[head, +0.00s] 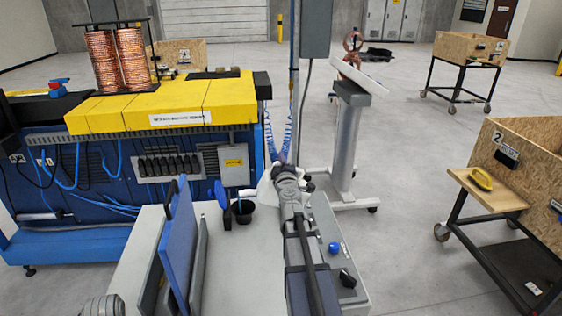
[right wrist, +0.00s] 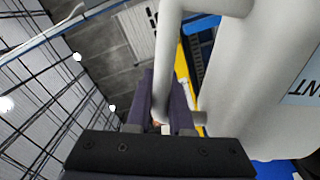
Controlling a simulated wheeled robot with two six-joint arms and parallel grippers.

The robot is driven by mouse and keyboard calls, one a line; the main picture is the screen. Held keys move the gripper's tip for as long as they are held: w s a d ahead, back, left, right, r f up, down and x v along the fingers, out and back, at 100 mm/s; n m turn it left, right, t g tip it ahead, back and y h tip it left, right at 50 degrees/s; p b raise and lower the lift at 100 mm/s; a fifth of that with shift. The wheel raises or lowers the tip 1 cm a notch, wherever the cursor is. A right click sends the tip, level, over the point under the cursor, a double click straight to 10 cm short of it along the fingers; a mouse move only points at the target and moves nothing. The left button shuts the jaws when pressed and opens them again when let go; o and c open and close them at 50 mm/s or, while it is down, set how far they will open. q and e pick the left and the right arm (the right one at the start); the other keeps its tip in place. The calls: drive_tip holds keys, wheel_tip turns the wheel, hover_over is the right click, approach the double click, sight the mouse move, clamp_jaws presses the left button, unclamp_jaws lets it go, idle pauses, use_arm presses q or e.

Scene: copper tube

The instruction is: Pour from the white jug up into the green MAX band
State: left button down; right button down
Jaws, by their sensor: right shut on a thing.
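The white jug (head: 266,189) is in the head view, over the right side of the black round filler opening (head: 243,213) on the grey cabinet. It is tilted, its left end toward the opening. A thin teal streak (head: 239,204) shows at the opening; I cannot tell whether it is liquid. My right gripper (head: 284,176) is shut on the jug's handle. In the right wrist view the gripper fingers (right wrist: 160,115) close around the white handle (right wrist: 170,60), beside the large jug body (right wrist: 265,90) with part of a label. I cannot make out the green MAX band.
A blue flap (head: 222,194) stands up beside the opening. A raised blue panel (head: 178,240) stands on the cabinet's left. Blue and black knobs (head: 334,247) sit on the right. The blue and yellow machine (head: 160,110) is behind; a grey post (head: 294,90) rises close behind the jug.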

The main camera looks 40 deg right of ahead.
use_arm(q)
drive_tip(key=shift+s+d+r, duration=0.15)
drive_tip(key=shift+d+r, duration=0.05)
use_arm(e)
drive_tip(key=shift+a+r, duration=0.1)
drive_tip(key=shift+r, duration=0.1)
idle(0.5)
use_arm(q)
drive_tip(key=shift+r+p, duration=0.25)
drive_tip(key=shift+p, duration=0.2)
use_arm(e)
drive_tip(key=shift+w+a+r+n, duration=0.2)
drive_tip(key=shift+r+n, duration=0.05)
drive_tip(key=shift+n, duration=0.05)
idle(0.4)
